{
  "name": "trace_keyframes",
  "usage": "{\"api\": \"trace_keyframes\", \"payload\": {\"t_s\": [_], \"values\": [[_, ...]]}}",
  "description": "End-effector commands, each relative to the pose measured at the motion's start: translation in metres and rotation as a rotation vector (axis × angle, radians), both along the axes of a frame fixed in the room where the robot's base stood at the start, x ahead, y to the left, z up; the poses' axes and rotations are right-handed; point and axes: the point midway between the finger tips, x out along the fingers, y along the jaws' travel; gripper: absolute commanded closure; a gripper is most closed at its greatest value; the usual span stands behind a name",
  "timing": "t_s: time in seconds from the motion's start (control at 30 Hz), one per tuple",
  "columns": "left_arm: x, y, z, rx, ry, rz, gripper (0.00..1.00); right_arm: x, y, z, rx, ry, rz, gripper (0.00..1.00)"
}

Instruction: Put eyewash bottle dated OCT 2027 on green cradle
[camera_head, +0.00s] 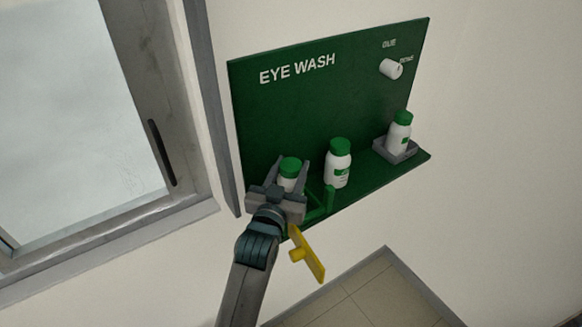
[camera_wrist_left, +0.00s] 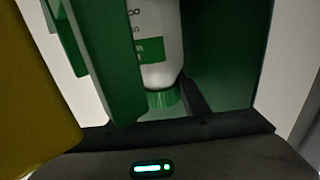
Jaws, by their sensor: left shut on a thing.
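My left gripper (camera_head: 290,178) is shut around a white bottle with a green cap (camera_head: 289,165) at the left end of the shelf. In the left wrist view this bottle (camera_wrist_left: 157,62) appears upside down, with a green label and partly cut-off lettering that I cannot read as a full date. The green cradle (camera_head: 327,203) shows just right of the gripper, partly hidden by it. I cannot tell whether the held bottle touches the cradle. A second bottle (camera_head: 338,165) stands right of it. A third bottle (camera_head: 399,136) sits in a grey tray. My right gripper is not in view.
The green EYE WASH panel (camera_head: 330,105) backs the shelf. A white knob (camera_head: 391,69) sticks out at its upper right, beside small lettering. A yellow plate (camera_head: 312,256) hangs below the shelf near my left wrist. A window frame (camera_head: 175,110) stands at the left.

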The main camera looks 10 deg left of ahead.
Motion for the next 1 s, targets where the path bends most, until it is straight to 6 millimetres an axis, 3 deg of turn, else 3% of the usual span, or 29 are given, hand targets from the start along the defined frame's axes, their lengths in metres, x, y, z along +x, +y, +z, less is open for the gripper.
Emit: {"api": "trace_keyframes", "payload": {"t_s": [0.67, 0.7, 0.73, 0.77, 1.0], "values": [[0.0000, -0.0002, -0.0024, 0.000, -0.001, 0.000, 1.00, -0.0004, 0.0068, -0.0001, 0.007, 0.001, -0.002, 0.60], [0.0001, -0.0002, -0.0023, 0.000, -0.001, 0.000, 0.49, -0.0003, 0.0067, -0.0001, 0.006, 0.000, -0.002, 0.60], [0.0000, -0.0001, -0.0023, 0.000, -0.001, 0.000, 0.42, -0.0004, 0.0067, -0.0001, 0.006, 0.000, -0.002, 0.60], [0.0001, -0.0001, -0.0024, 0.000, -0.001, 0.000, 0.37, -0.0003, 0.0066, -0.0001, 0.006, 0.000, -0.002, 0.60], [0.0002, 0.0013, -0.0025, 0.001, -0.001, 0.002, 0.37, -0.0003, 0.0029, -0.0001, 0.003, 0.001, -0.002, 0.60]]}}
